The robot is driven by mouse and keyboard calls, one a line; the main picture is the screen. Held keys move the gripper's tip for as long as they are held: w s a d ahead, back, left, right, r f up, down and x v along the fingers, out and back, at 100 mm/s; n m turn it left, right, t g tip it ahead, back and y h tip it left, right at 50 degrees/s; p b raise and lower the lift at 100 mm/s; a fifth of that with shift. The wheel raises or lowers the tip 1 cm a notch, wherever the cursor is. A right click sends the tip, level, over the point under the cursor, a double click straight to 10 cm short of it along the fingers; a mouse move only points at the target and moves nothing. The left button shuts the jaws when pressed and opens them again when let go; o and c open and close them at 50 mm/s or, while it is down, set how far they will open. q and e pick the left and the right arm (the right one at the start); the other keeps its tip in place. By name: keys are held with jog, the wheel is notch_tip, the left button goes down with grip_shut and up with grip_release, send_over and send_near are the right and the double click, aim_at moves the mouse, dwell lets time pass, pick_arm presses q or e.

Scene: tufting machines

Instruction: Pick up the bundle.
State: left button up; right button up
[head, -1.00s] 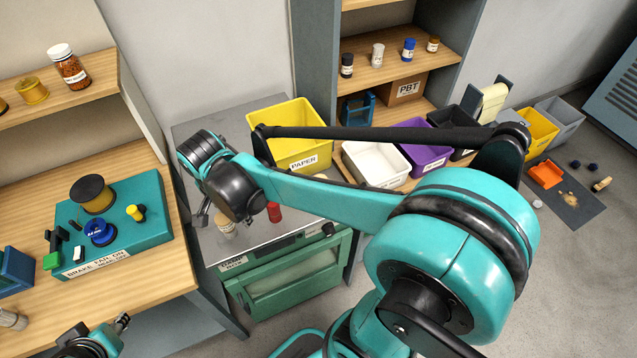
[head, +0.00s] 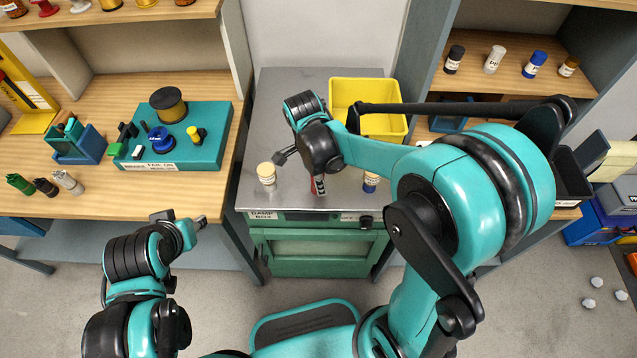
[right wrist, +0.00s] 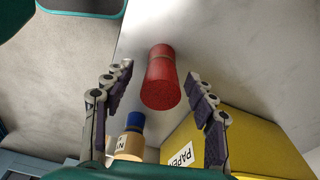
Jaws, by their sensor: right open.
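The bundle is a red cylinder with a thin tan band, lying or standing on the grey metal top of the damp box (head: 262,120); the right wrist view shows the bundle (right wrist: 162,82) between the finger pads, with a gap on each side. In the head view the bundle (head: 312,187) is mostly hidden by my right gripper (head: 301,171), which is over it. My right gripper (right wrist: 160,73) is open and empty around the bundle. My left gripper (head: 186,220) is low at the left, in front of the wooden bench, away from the bundle; its jaw opening is unclear.
A cream-topped bottle (head: 266,176) stands left of the bundle, and a blue-and-cream bottle (head: 371,181) stands to its right. The yellow paper bin (head: 368,92) stands behind right. A teal block with spools (head: 190,155) sits on the left bench (head: 80,205).

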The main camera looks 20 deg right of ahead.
notch_tip(320, 180, down, 2)
jog(key=shift+d+f, duration=0.1)
jog(key=c, duration=1.3)
jog(key=shift+r, duration=0.2)
